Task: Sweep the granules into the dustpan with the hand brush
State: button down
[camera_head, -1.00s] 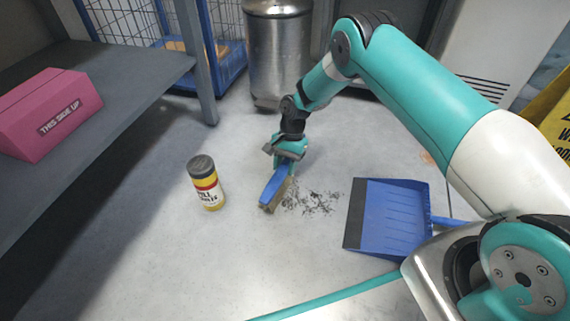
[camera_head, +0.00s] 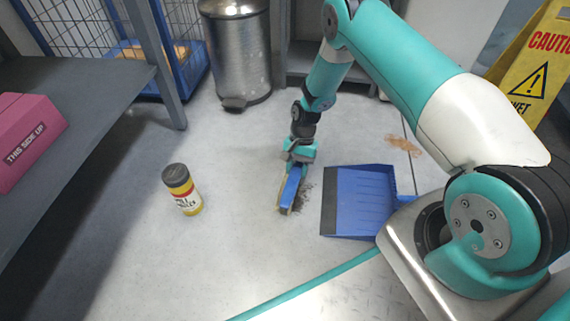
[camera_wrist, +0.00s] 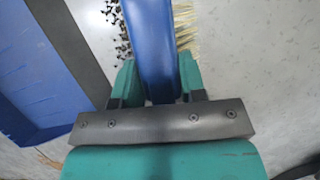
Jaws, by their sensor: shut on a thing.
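The blue hand brush (camera_head: 290,187) with pale bristles is on the floor, its bristles at the left side in the head view. My gripper (camera_head: 297,165) is shut on its handle. In the wrist view the blue handle (camera_wrist: 153,50) lies between the gripper's fingers (camera_wrist: 158,80), with bristles (camera_wrist: 186,28) to the right. The dark granules (camera_head: 304,192) lie on the floor just right of the brush, partly hidden by it; some also show in the wrist view (camera_wrist: 117,25). The blue dustpan (camera_head: 360,200) lies flat right of the granules, its dark front lip (camera_head: 328,201) facing them.
A yellow spill-granule canister (camera_head: 184,192) with a dark lid stands left of the brush. A metal bin (camera_head: 238,50) stands behind. A pink box (camera_head: 25,135) rests on a grey shelf at left. A yellow caution sign (camera_head: 535,65) stands at right.

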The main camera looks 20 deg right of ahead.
jog(key=s+d, duration=0.1)
jog(key=d, duration=0.1)
jog(key=s+d, duration=0.2)
jog(key=d, duration=0.1)
jog(key=s+d+p, duration=0.1)
jog(key=s+d, duration=0.1)
jog(key=shift+d+f, duration=0.1)
jog(key=shift+d, duration=0.15)
notch_tip(320, 180, up, 4)
jog(key=p, duration=0.3)
jog(key=shift+p, duration=0.3)
jog(key=shift+w+a+r+p, duration=0.15)
jog(key=shift+r+p, duration=0.15)
jog(key=shift+r, duration=0.05)
jog(key=shift+w+a+r+p, duration=0.1)
jog(key=shift+r+p, duration=0.15)
jog(key=shift+r, duration=0.1)
